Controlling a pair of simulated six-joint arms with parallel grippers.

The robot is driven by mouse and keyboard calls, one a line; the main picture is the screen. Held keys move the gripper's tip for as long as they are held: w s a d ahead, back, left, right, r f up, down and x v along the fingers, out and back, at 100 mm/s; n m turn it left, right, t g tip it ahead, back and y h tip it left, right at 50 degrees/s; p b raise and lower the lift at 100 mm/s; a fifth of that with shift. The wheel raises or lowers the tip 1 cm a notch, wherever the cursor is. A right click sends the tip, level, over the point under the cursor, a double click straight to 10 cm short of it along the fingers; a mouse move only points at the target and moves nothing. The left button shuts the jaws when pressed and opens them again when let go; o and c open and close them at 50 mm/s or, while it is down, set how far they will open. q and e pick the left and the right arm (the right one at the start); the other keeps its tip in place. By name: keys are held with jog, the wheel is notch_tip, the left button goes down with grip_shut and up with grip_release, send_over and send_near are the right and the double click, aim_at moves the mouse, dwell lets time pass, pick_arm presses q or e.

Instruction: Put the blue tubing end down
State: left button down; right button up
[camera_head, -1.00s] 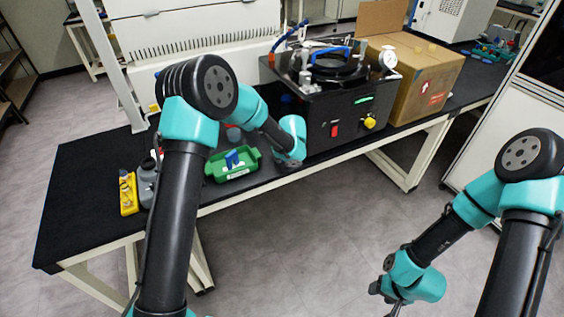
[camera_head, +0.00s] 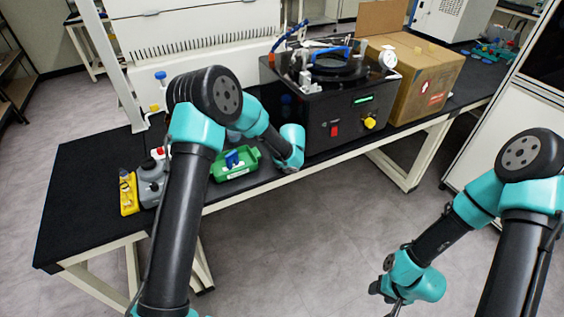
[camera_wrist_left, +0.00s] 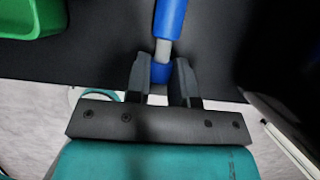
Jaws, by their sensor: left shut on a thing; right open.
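In the left wrist view, the blue tubing end (camera_wrist_left: 169,20), with a grey section below its upper blue part, stands between the fingers of my left gripper (camera_wrist_left: 160,75). The gripper is shut on it, over a dark surface. In the head view the left gripper's fingers and the held tubing end are hidden by my arm, near the front of the black machine (camera_head: 318,128). My right gripper (camera_head: 384,294) hangs low at the right, over the floor, away from the table, open and empty.
A green tray (camera_head: 236,174) holding a blue item sits left of the machine; its edge shows in the left wrist view (camera_wrist_left: 62,18). A cardboard box (camera_head: 415,85) is right of the machine. The table's left end (camera_head: 80,200) is clear.

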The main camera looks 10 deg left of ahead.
pick_arm(q)
jog(key=shift+f, duration=0.35)
jog(key=shift+s+f, duration=0.15)
jog(key=shift+f, duration=0.2)
jog(key=c, duration=1)
grip_release()
jog(key=shift+f, duration=0.1)
jog(key=shift+s, duration=0.1)
jog(key=shift+a+r, duration=0.1)
jog(key=shift+r, duration=0.5)
jog(key=v, duration=1.2)
jog(key=shift+w+r, duration=0.3)
